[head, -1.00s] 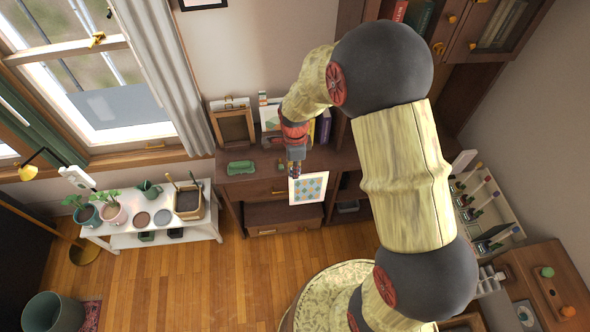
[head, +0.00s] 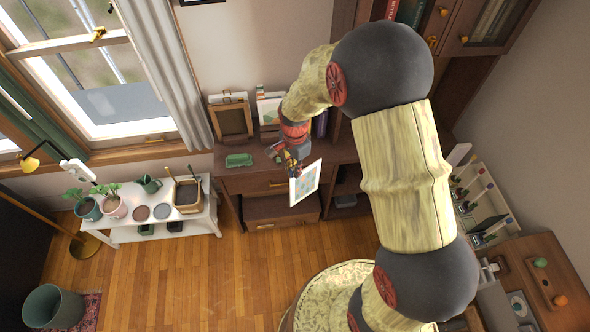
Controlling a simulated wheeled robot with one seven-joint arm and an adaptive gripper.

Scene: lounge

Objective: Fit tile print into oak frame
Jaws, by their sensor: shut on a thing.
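The tile print (head: 305,183), a white-bordered card with pale coloured tiles, hangs in front of the brown cabinet. My gripper (head: 295,170) is shut on its upper edge and holds it in the air, turned partly edge-on to the camera. The oak frame (head: 233,119) stands upright on the cabinet top, leaning near the wall, to the left of and behind my gripper. The print and the frame are apart. The fingertips are small and partly hidden by the wrist.
A green cloth-like item (head: 239,160) lies on the cabinet top (head: 262,180) in front of the frame. Another picture (head: 270,108) and several books stand beside the frame. A white plant bench (head: 150,215) is at the left.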

